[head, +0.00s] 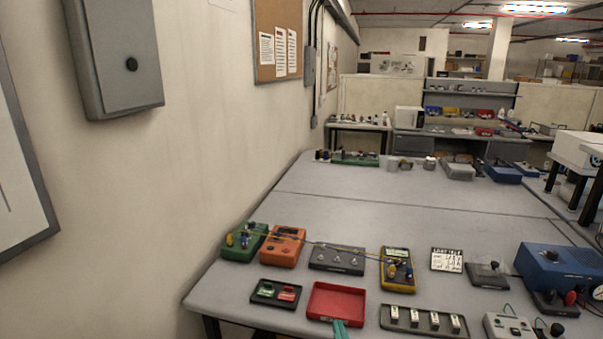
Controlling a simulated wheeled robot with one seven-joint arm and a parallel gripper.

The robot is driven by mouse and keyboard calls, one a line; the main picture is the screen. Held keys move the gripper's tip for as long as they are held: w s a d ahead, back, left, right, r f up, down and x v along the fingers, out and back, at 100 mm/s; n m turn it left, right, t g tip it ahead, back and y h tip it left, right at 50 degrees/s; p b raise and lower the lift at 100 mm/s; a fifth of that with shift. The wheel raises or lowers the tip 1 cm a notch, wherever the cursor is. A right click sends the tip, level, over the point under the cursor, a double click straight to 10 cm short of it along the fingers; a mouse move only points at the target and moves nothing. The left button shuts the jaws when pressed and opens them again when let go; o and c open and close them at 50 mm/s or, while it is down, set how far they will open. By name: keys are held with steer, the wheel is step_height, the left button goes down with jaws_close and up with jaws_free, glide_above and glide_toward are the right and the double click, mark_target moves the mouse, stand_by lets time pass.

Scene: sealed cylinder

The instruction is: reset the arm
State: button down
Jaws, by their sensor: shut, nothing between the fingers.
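The teal tips at the bottom edge of the head view, just right of the middle, look like the end of my gripper (340,330). They are close together with nothing seen between them. They overlap the near edge of an empty red tray (337,301); I cannot tell their height above it. The rest of my arm is out of view. No sealed cylinder can be made out.
The grey bench (330,210) holds a green box (243,242), an orange meter (284,246), a yellow meter (398,270), a grey switch box (337,258) and a blue unit (556,267). A wall cabinet (115,55) hangs left. Mid-bench is clear.

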steer(key=s+a+f+m+h, duration=0.1)
steer(key=s+a+f+m, duration=0.1)
steer(key=s+a+f, duration=0.35)
steer(key=s+a+f+m+g+h, duration=0.1)
steer(key=s+a+f, duration=0.15)
steer(key=s, duration=0.65)
steer(key=s+a+f+m+h, duration=0.1)
steer(key=s+a+f+m, duration=0.15)
steer(key=s+f, duration=0.35)
steer(key=s+d+r+n+y, duration=0.1)
steer(key=s+n, duration=0.3)
steer(key=s, duration=1.8)
steer(key=shift+s+d+r+n+g, duration=0.3)
steer(key=shift+s+r+n+g, duration=0.1)
steer(key=shift+r, duration=0.15)
